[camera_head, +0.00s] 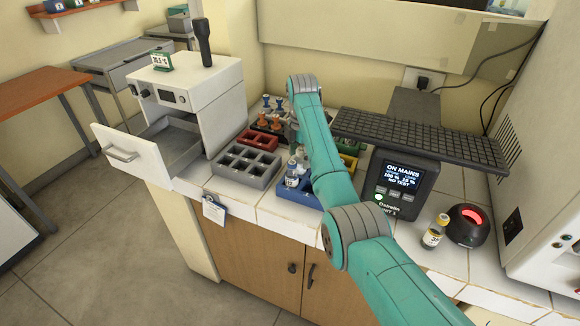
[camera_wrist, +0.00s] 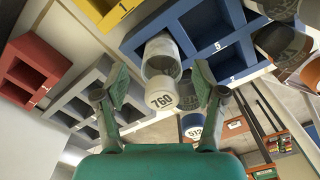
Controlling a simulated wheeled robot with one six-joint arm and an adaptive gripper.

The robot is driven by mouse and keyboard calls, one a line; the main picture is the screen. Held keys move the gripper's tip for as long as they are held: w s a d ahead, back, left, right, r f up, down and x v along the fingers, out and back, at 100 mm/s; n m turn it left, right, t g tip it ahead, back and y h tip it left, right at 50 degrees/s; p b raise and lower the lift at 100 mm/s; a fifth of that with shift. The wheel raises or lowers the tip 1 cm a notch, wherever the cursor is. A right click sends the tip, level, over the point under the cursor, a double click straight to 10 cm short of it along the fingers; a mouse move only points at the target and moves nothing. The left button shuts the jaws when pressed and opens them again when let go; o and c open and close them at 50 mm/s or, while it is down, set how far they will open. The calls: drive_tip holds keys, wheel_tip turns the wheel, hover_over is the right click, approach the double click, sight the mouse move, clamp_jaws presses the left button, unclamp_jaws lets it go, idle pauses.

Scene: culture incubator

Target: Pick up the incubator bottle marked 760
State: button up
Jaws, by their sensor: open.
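The bottle marked 760 (camera_wrist: 160,95) has a pale cap with dark digits and a clear body. In the wrist view it lies between the two fingers of my gripper (camera_wrist: 161,80), with a gap on both sides. Its lower end is at the blue rack (camera_wrist: 222,38); I cannot tell how deep it sits. My gripper is open and empty. In the head view my teal arm hides most of the gripper and this bottle.
A blue-marked bottle (camera_wrist: 192,126), seemingly 512, is close to the right finger. Dark-capped bottles (camera_wrist: 282,40) stand at right. Grey (camera_head: 247,167) and red (camera_head: 259,139) racks lie left of the arm. An open-drawer incubator (camera_head: 190,95) and a display unit (camera_head: 400,187) flank the racks.

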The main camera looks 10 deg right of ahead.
drive_tip(key=shift+d+f, duration=0.15)
drive_tip(key=shift+f, duration=0.6)
drive_tip(key=c, duration=1.2)
drive_tip(key=shift+c, duration=0.2)
